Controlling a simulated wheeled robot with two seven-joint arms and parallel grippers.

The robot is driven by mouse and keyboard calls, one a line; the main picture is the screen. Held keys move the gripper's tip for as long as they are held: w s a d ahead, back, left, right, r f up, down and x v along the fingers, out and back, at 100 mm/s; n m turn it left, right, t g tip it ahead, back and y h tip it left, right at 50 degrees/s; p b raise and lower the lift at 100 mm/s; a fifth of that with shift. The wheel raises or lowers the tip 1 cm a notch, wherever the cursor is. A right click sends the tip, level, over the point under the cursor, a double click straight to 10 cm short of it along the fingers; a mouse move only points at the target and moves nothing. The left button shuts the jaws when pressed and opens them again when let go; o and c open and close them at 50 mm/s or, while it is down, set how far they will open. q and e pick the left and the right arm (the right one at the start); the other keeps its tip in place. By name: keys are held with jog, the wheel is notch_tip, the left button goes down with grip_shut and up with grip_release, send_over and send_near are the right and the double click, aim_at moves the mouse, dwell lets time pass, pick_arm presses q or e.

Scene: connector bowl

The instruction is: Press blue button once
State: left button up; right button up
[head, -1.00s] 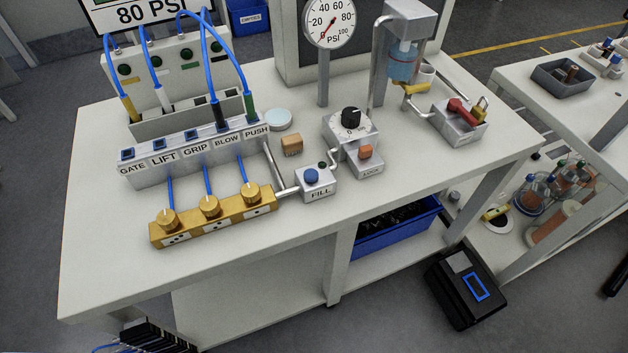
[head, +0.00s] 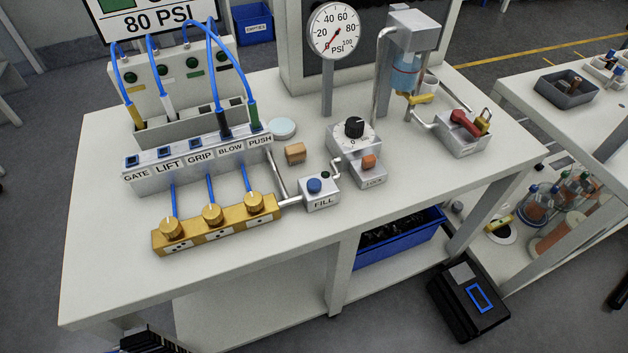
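A round blue button (head: 314,185) sits on top of a small grey box labelled FILL (head: 321,194) near the front middle of the white table. A pipe joins this box to the brass manifold on its left. Small dark blue squares (head: 164,152) also show on top of the labelled grey block. Neither of my grippers shows in the head view, and nothing touches the blue button.
The brass manifold (head: 217,224) with several knobs is left of the FILL box. The table's front left (head: 110,260) is clear.

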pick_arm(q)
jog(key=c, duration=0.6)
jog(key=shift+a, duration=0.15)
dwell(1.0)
